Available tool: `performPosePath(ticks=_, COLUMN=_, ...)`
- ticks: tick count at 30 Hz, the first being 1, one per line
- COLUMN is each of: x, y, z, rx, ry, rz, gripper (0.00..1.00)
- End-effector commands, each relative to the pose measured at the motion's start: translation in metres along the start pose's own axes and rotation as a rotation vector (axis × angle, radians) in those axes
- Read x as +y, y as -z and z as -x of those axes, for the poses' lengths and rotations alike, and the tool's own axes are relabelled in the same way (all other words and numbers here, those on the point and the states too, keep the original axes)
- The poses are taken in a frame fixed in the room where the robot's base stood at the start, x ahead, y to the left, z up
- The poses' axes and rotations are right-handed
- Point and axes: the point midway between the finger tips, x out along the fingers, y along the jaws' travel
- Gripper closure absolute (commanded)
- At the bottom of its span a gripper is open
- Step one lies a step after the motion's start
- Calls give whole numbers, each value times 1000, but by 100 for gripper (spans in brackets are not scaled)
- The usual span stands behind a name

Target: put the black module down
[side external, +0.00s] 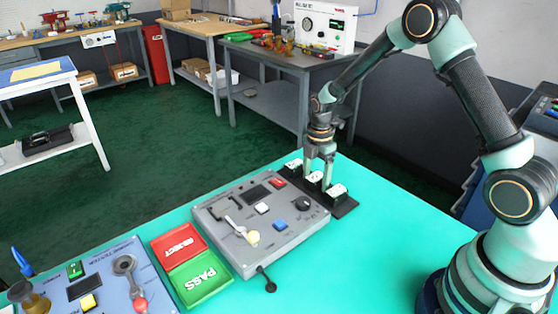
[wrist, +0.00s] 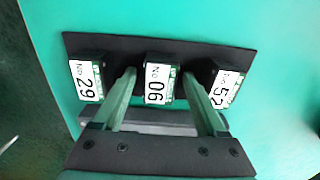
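Three black modules with white and green labelled faces sit in a row on a black rack (side external: 346,208). In the wrist view they read No 29 (wrist: 86,82), No 06 (wrist: 160,84) and No 52 (wrist: 226,88). My gripper (side external: 317,181) points down over the rack, its fingers on either side of the middle module. In the wrist view my gripper (wrist: 161,75) is open, with a small gap on each side of No 06. No 06 appears seated in the rack between its neighbours; its underside is hidden. Nothing is held.
A grey control panel (side external: 237,208) with buttons and a lever lies left of the rack. Beyond it are a red REJECT tray (side external: 178,245), a green PASS tray (side external: 203,283) and a blue tester (side external: 100,285). The green table (side external: 390,250) is clear at the front right.

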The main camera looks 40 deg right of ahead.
Motion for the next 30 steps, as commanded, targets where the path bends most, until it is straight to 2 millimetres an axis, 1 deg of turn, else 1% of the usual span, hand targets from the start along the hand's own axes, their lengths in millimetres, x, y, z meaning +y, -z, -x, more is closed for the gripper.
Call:
performPosePath(ticks=5, x=0, y=0, z=3, rx=0, ry=-1, rz=0, gripper=26)
performPosePath(ticks=8, x=1, y=0, z=12, rx=0, ry=-2, rz=0, gripper=26)
performPosePath(ticks=11, x=1, y=0, z=28, rx=-1, ry=-4, rz=0, gripper=26)
performPosePath(ticks=15, x=1, y=0, z=58, rx=-1, ry=-6, rz=0, gripper=26)
performPosePath(ticks=21, x=1, y=0, z=96, rx=-1, ry=-5, rz=0, gripper=26)
performPosePath(ticks=24, x=1, y=0, z=110, rx=0, ry=-3, rz=0, gripper=26)
performPosePath(ticks=30, x=-1, y=1, z=125, rx=-1, ry=-6, rz=-14, gripper=26)
